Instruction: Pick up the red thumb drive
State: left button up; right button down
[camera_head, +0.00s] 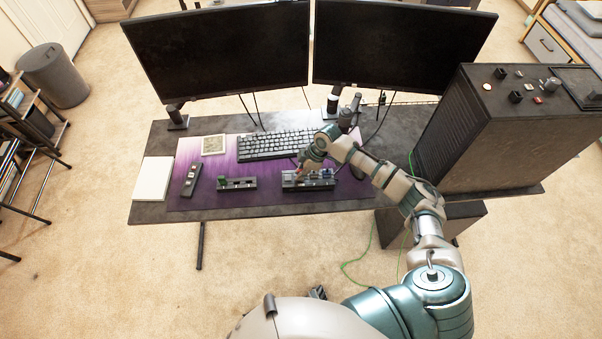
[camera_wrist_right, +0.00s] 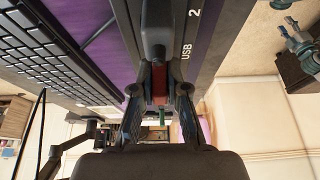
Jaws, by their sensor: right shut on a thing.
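My right gripper (camera_head: 302,167) reaches down over the right USB hub (camera_head: 308,186) on the desk mat. In the right wrist view, its two fingers (camera_wrist_right: 160,108) are closed on the red thumb drive (camera_wrist_right: 159,84), one finger on each side. A dark strip marked "USB 2" (camera_wrist_right: 196,40) runs behind it in that view. I cannot tell whether the drive is still seated in the hub. In the head view the red drive is mostly hidden by the gripper.
A second hub (camera_head: 240,184) with a green item stands to the left, near a remote (camera_head: 192,180). A keyboard (camera_head: 276,145) lies behind the hubs, below two monitors (camera_head: 220,48). A large computer case (camera_head: 500,130) stands at the desk's right. A white pad (camera_head: 153,179) lies far left.

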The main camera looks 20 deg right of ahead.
aim_at(299, 170)
jog(key=shift+r, duration=0.5)
notch_tip(299, 170, up, 2)
jog(key=shift+r, duration=0.2)
jog(key=s+a+r+p, duration=0.1)
jog(key=s+a, duration=0.2)
jog(key=s, duration=0.4)
jog(key=s+a, duration=0.3)
jog(key=s, duration=0.5)
pick_arm(q)
jog(key=shift+s+a+r+p, duration=0.1)
jog(key=shift+s+r+p, duration=0.25)
jog(key=shift+r+p, duration=0.6)
jog(key=shift+s+a+r+p, duration=0.1)
jog(key=shift+s+r+p, duration=0.25)
jog(key=shift+r+p, duration=0.55)
jog(key=shift+s+a+r+p, duration=0.1)
jog(key=shift+s+r+p, duration=0.25)
jog(key=shift+r+p, duration=0.55)
pick_arm(e)
jog(key=shift+d+r, duration=0.2)
jog(key=shift+r, duration=2.3)
